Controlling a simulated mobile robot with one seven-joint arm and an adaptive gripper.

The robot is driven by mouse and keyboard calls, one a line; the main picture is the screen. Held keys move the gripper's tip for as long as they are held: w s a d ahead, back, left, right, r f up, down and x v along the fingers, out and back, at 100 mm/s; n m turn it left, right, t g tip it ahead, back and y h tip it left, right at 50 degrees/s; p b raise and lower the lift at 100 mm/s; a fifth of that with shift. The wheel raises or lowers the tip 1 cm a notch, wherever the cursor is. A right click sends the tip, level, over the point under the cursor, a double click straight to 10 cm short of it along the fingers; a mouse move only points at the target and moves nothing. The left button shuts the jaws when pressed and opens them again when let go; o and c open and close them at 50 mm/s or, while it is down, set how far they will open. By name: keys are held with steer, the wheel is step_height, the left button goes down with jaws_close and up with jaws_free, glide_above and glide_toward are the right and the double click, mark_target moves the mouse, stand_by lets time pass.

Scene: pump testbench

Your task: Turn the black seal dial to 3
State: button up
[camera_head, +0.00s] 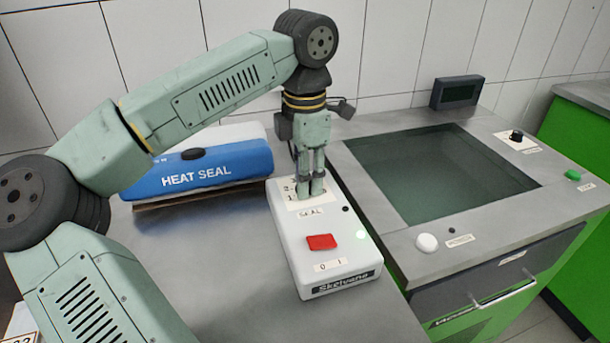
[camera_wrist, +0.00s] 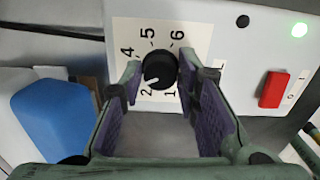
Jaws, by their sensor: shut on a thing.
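The black seal dial (camera_wrist: 160,70) sits on a white label in the wrist view. Its white pointer mark faces the lower left, toward the 2. The printed 1, 2, 4, 5 and 6 are readable; the 3 is hidden behind the left finger. My gripper (camera_wrist: 158,76) has one finger on each side of the dial and is shut on it. In the head view my gripper (camera_head: 310,188) points down onto the far end of the white SEAL control box (camera_head: 325,265), and the fingers hide the dial there.
The box carries a red switch (camera_head: 321,242) and a lit green lamp (camera_head: 361,235). A blue heat sealer (camera_head: 200,175) lies to the left. To the right is a grey bench with a dark glass panel (camera_head: 440,170), a white button (camera_head: 427,243) and a small black knob (camera_head: 516,136).

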steer(key=shift+m, duration=0.4)
steer(key=o, duration=1.2)
steer(key=shift+r, duration=0.1)
step_height(320, 180, up, 12)
steer(key=shift+f, duration=0.1)
